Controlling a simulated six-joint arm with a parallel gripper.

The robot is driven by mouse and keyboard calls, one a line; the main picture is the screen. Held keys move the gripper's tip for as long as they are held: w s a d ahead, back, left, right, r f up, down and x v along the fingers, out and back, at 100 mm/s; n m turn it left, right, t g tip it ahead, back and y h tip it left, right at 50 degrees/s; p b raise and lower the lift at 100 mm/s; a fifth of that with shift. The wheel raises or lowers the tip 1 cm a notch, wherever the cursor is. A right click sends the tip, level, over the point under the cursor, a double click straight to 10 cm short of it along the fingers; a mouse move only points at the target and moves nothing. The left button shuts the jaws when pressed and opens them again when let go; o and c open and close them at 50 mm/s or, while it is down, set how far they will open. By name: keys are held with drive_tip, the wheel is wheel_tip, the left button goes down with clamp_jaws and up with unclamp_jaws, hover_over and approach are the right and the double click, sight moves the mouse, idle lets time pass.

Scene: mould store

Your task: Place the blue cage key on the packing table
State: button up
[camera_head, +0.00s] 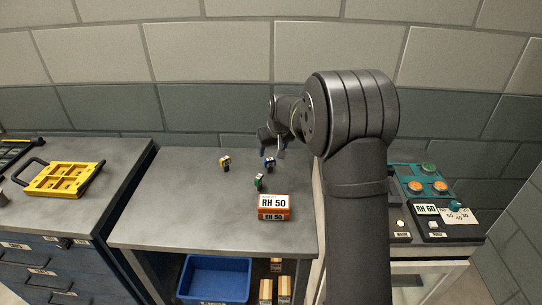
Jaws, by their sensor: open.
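The blue cage key (270,163) is a small blue and dark piece with a pale part. It appears at the back right of the grey-topped table (165,215) in the middle. My gripper (272,150) is open just above and behind the blue key in the picture. I cannot tell whether its fingers touch the key or stand apart from it, as the view is small and partly blocked by my wrist. No label shows which surface is the packing table.
An orange box (274,207) marked RH 50 is near the front. A yellow frame (62,180) lies on the left cabinet. A control panel (432,200) stands right. The middle table's left part is clear.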

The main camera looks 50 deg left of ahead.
sight(270, 160)
drive_tip(key=w+v, duration=0.1)
drive_tip(key=v, duration=0.5)
drive_tip(key=shift+s+r, duration=0.25)
drive_tip(key=shift+s, duration=0.25)
drive_tip(key=shift+d, duration=0.1)
drive_tip(key=x, duration=1.2)
drive_tip(key=shift+f, duration=0.3)
drive_tip(key=shift+r, duration=2.2)
